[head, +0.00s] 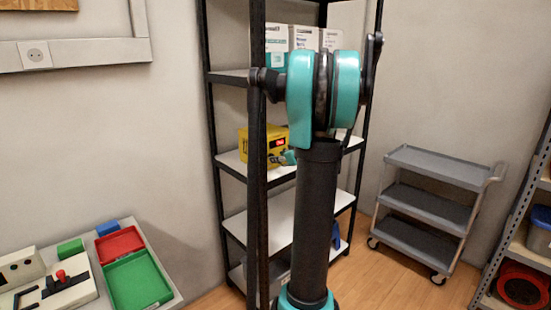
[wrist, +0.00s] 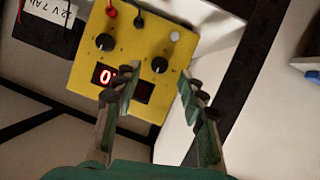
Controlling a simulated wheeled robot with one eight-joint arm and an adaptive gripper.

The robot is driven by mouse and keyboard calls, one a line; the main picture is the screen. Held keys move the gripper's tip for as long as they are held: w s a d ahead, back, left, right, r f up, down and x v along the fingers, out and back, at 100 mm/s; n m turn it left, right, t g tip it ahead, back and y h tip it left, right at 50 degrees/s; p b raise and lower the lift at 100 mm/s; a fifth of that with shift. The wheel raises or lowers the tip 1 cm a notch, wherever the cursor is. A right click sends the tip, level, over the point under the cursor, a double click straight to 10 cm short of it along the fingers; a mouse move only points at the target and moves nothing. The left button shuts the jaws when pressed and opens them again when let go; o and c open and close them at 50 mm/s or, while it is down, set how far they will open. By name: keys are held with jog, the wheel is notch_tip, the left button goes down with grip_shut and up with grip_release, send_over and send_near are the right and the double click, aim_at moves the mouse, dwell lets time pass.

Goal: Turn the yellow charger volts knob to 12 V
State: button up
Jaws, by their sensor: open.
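The yellow charger (head: 250,142) stands on a middle shelf of the black rack, partly hidden behind my arm in the head view. In the wrist view the charger (wrist: 130,40) faces me, tilted, with two black knobs: one on the left (wrist: 105,41) and one on the right (wrist: 159,64). I cannot read which is the volts knob or where either points. A red-lit display (wrist: 103,76) is partly covered by a finger. My gripper (wrist: 158,80) is open and empty, its fingertips on either side of the right knob in the picture; contact cannot be told.
In the wrist view, a dark box with a "12V 7Ah" label (wrist: 62,12) is beside the charger, and red (wrist: 111,11) and black (wrist: 139,21) leads run into its panel. The rack post (head: 257,200) stands close to my arm. A grey cart (head: 440,165) is at the right.

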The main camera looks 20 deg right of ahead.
jog(key=shift+x, duration=1.55)
grip_shut()
